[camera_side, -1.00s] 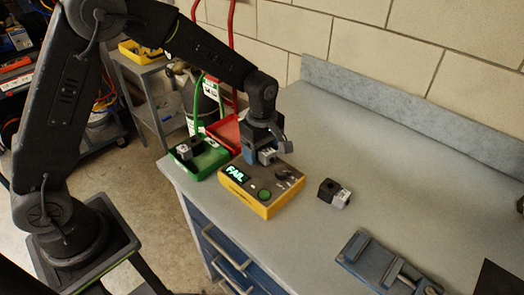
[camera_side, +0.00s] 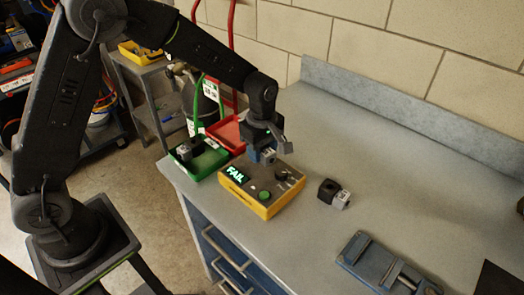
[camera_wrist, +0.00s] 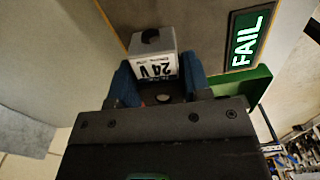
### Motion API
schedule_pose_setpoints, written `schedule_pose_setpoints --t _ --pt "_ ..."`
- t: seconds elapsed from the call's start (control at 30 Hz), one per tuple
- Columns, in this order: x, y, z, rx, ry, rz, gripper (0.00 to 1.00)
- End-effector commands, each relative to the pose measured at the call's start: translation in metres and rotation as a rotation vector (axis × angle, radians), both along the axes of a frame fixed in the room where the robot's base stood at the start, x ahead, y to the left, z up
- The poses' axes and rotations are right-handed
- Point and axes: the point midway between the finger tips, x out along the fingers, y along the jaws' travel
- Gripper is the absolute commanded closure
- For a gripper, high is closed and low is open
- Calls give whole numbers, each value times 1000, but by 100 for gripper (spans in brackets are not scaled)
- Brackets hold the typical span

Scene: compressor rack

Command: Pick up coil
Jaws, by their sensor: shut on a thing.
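My gripper (camera_side: 263,153) is shut on a grey coil (camera_side: 269,156) by the back part of the yellow tester (camera_side: 262,207). In the wrist view the coil (camera_wrist: 152,66) sits between the blue fingers of my gripper (camera_wrist: 157,78), its white label reading "24 V" upside down. I cannot tell whether the coil touches the tester. The tester's display glows green with "FAIL" and also shows in the wrist view (camera_wrist: 247,38). A second coil-like block (camera_side: 334,194), part black and part grey, lies on the bench right of the tester. Another grey block (camera_side: 184,152) lies in the green tray.
The green tray (camera_side: 208,166) and a red tray (camera_side: 226,132) stand left of and behind the tester. A blue vise-like fixture (camera_side: 372,262) lies at the bench's front right. The grey bench (camera_side: 400,170) is clear toward the back wall.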

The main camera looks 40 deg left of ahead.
Motion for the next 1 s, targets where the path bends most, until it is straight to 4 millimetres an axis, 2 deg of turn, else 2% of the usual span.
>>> schedule_pose_setpoints --t 0.27,0.47,0.8,1.0 --pt "1 0 13 0 -4 0 90" --pt "1 0 43 -1 -6 0 90" --pt "-21 65 82 1 -2 7 90" --pt "-31 96 101 1 -2 4 90"
